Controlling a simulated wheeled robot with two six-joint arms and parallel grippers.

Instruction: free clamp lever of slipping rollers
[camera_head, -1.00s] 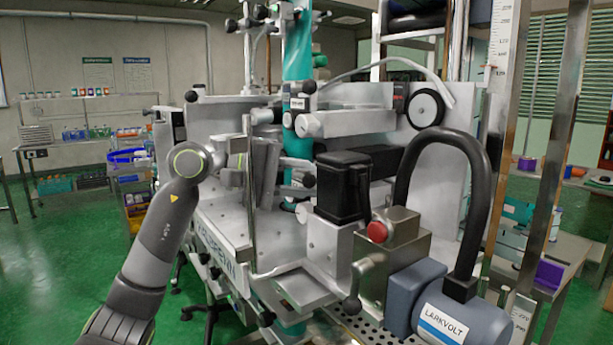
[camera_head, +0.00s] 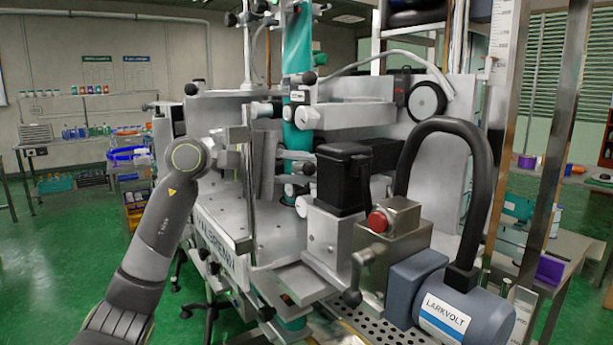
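The sleeve applicator (camera_head: 218,215) stands in front of me with a teal sleeve column (camera_head: 298,50) through its middle. Pale roller-like cylinders (camera_head: 306,118) sit against the column. Small black-knobbed levers show beside it, one at the upper column (camera_head: 309,78) and one lower (camera_head: 308,168). I cannot tell which is the clamp lever or whether any roller slips. My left arm (camera_head: 160,230) reaches in from the left. Its wrist end is beside the upright metal bar and plate. The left gripper's fingers blend into the grey metal there, so their opening is unclear. My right gripper is out of view.
A metal block with a red button (camera_head: 378,221), a black-knobbed handle (camera_head: 352,298), a blue-grey motor (camera_head: 460,312) and a thick black hose (camera_head: 480,170) crowd the right front. A vertical ruled post (camera_head: 497,90) stands right. Green floor (camera_head: 50,290) is clear at left.

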